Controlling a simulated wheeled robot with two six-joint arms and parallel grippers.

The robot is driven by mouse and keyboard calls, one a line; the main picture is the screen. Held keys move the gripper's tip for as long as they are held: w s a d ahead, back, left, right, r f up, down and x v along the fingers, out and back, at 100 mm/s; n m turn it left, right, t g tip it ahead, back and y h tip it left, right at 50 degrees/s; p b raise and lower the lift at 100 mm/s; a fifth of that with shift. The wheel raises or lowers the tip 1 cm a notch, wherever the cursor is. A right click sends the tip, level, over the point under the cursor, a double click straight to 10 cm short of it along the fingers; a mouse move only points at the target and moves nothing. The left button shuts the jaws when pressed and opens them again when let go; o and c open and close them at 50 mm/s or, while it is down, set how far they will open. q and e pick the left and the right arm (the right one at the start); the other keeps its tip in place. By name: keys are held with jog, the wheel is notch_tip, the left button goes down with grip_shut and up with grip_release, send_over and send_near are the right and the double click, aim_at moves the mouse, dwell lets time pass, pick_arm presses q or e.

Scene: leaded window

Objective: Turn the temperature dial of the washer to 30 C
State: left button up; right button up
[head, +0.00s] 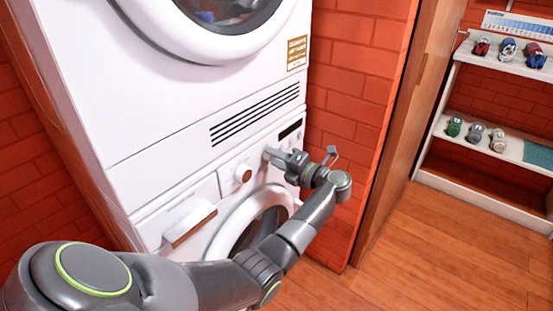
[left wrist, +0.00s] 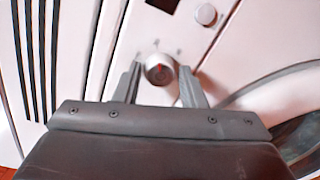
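The white washer (head: 150,215) stands below another white machine. A round white dial (head: 242,173) with a reddish mark is on its control panel. In the left wrist view a dial with a red pointer (left wrist: 160,68) sits between the fingertips; it looks like the same dial, but I cannot be sure. Small marks around it are too blurred to read. My left gripper (head: 279,164) is close to the panel, just right of the dial in the head view. Its fingers (left wrist: 160,85) are apart, one on each side of the dial; contact cannot be told. My right gripper is out of view.
A smaller knob (left wrist: 206,14) and a dark display (head: 290,130) are on the panel. The round washer door (head: 228,238) is below, the drawer (head: 188,222) to the left. A brick wall (head: 350,90) stands right, then a shelf (head: 430,180) with shoes. The floor (head: 450,255) is clear.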

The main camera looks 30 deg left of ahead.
pick_arm(q)
jog(key=shift+o, duration=1.2)
jog(key=shift+d, duration=0.1)
jog(key=s+d+b, duration=0.1)
jog(key=s+d, duration=0.1)
jog(key=d, duration=1.5)
jog(key=shift+r, duration=0.4)
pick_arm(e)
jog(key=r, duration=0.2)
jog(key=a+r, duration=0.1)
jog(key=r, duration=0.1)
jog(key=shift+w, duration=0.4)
pick_arm(q)
jog(key=shift+w, duration=0.1)
